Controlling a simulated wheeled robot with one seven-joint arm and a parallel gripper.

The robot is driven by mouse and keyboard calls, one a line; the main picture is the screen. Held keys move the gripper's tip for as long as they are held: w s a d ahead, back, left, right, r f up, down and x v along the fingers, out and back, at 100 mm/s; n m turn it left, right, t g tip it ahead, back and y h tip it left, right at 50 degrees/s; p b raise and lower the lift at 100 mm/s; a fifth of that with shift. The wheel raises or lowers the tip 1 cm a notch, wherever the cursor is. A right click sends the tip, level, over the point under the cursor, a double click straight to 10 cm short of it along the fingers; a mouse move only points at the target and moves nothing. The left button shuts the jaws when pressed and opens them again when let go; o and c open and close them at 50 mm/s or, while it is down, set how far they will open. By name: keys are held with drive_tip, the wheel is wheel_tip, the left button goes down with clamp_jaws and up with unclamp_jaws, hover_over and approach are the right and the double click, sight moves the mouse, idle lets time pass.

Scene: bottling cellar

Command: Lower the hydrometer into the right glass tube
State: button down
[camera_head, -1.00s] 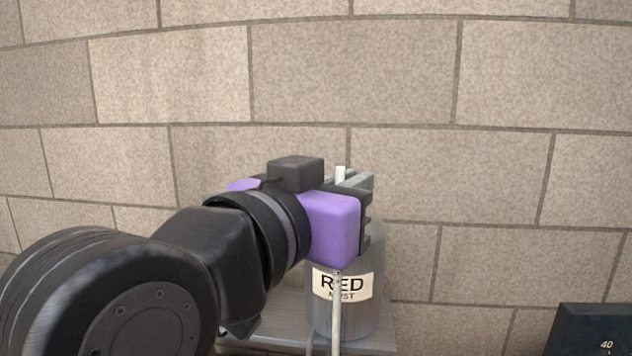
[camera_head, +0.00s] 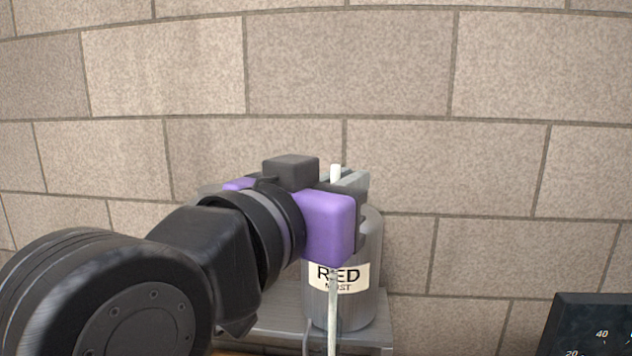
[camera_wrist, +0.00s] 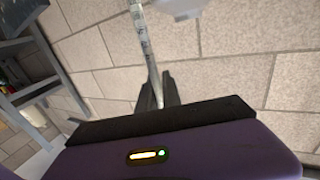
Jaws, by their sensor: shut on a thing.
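My gripper (camera_head: 350,182), with a purple body, is shut on the hydrometer (camera_head: 333,310), a thin pale rod held upright. The rod's top shows above the fingers and its lower part hangs below the gripper, running out of the bottom edge of the head view. In the wrist view the hydrometer (camera_wrist: 143,45) runs up from between the dark fingers (camera_wrist: 160,92), with small markings on it. A faint transparent outline beside the rod at the bottom of the head view may be a glass tube. I cannot tell whether the rod's lower end is inside it.
A grey metal canister (camera_head: 368,310) labelled RED MUST stands behind the hydrometer on a grey shelf (camera_head: 278,318). A dark dial panel (camera_head: 592,330) is at the lower right. A block wall (camera_head: 480,170) fills the background. A shelf rack (camera_wrist: 30,50) shows left in the wrist view.

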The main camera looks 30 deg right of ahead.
sight(330, 299)
drive_tip(key=shift+f, duration=0.2)
drive_tip(key=shift+f+b, duration=5.15)
drive_tip(key=shift+f, duration=1.2)
drive_tip(key=c, duration=1.5)
unclamp_jaws()
drive_tip(key=shift+o, duration=0.2)
drive_tip(key=shift+a, duration=0.1)
drive_tip(key=v, duration=0.7)
drive_tip(key=shift+s+a, duration=0.25)
drive_tip(key=shift+a, duration=0.1)
